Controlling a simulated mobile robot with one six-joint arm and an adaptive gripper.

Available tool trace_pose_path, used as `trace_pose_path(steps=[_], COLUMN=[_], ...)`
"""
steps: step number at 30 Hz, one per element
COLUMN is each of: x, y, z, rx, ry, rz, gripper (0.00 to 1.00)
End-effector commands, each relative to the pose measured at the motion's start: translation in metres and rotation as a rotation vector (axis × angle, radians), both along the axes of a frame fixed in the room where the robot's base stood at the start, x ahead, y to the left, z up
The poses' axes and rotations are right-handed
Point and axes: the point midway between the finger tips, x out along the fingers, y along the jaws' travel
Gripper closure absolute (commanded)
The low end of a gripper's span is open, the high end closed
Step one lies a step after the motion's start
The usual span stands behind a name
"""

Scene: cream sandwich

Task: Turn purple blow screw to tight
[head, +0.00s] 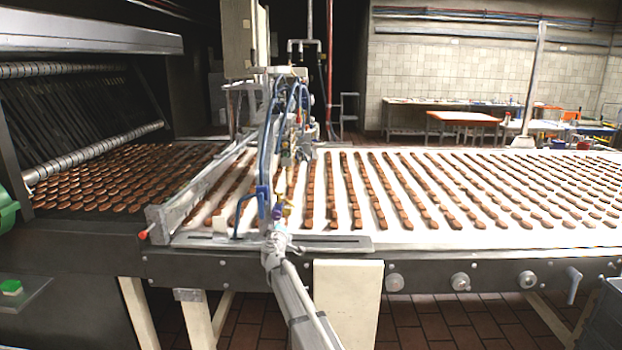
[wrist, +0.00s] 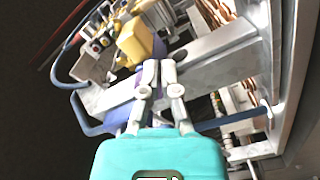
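My gripper (wrist: 159,72) points at the depositing head above the conveyor. In the wrist view its two fingertips are close together, with only a narrow gap between them. A purple part (wrist: 118,112) shows behind and to the left of the fingers, partly hidden by them. Whether the fingers touch it or hold it cannot be made out. In the head view my gripper (head: 276,232) is at the near side of the machine, just below a small purple part (head: 279,184) and a yellow fitting. The purple screw's own shape and how tight it sits cannot be told.
The conveyor (head: 330,210) carries rows of brown biscuits to the right. A blue handle (head: 262,200) and blue hoses stand close beside my gripper. A yellow block (wrist: 140,40) and metal bracket (wrist: 215,55) lie ahead of the fingers. A cream panel (head: 347,300) stands in front.

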Motion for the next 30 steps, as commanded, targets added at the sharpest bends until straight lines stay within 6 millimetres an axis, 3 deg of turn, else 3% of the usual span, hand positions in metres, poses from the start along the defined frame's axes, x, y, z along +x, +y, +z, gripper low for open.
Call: trace_pose_path(steps=[20, 30], x=[-0.001, -0.025], y=[-0.004, -0.004], z=[-0.005, -0.006], rx=[0.000, 0.000], ry=[0.000, 0.000], rz=[0.000, 0.000], gripper=[1.00, 1.00])
